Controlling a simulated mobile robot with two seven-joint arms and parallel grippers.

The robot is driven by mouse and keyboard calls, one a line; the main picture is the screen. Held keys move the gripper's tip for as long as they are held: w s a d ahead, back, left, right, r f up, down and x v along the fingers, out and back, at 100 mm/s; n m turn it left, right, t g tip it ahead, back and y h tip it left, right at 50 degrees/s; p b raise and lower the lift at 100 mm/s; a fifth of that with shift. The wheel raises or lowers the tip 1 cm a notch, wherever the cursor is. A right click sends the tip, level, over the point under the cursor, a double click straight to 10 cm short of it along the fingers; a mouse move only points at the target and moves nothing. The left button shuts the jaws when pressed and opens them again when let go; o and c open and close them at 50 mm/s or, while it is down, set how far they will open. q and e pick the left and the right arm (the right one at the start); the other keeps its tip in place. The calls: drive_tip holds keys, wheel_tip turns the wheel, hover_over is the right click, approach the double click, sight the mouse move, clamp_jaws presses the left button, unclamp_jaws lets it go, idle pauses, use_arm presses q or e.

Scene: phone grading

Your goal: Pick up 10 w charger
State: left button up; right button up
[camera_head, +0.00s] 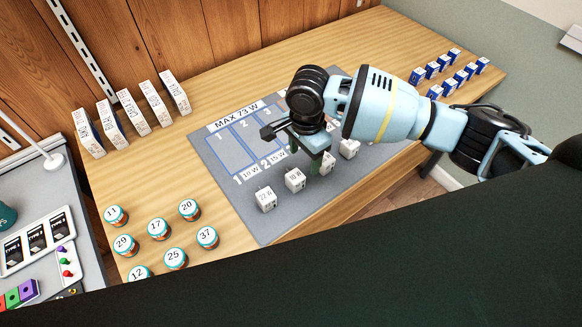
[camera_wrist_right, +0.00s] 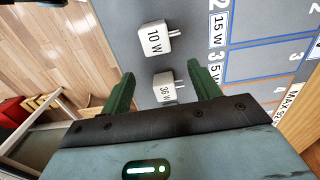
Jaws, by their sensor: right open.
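The 10 W charger (camera_head: 295,180) is a small white block standing on the grey mat (camera_head: 218,158). It also shows in the right wrist view (camera_wrist_right: 155,40), with its label readable and prongs pointing right. My right gripper (camera_head: 318,160) is open above the mat, just right of and behind this charger in the head view. In the right wrist view its green fingers (camera_wrist_right: 161,82) are apart, with a 36 W charger (camera_wrist_right: 165,88) seen between them. The 10 W charger lies ahead of the fingertips, apart from them. My left gripper is out of view.
A 22 W charger (camera_head: 265,200) stands left of the 10 W one, and another white charger (camera_head: 349,149) stands to the right. Orange-and-teal jars (camera_head: 157,229), white boxes (camera_head: 163,109) and blue boxes (camera_head: 432,70) stand elsewhere on the wooden table (camera_head: 235,85).

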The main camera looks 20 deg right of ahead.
sight(300, 173)
drive_tip(key=shift+s+f, duration=0.2)
drive_tip(key=shift+f, duration=0.35)
drive_tip(key=shift+s+f, duration=0.2)
drive_tip(key=shift+f, duration=0.3)
drive_tip(key=shift+w+f, duration=0.1)
drive_tip(key=shift+f, duration=0.15)
drive_tip(key=shift+a+f, duration=0.1)
drive_tip(key=shift+f, duration=0.05)
drive_tip(key=f, duration=0.1)
drive_tip(key=f+b, duration=0.1)
drive_tip(key=f, duration=0.2)
drive_tip(key=shift+a+f, duration=0.4)
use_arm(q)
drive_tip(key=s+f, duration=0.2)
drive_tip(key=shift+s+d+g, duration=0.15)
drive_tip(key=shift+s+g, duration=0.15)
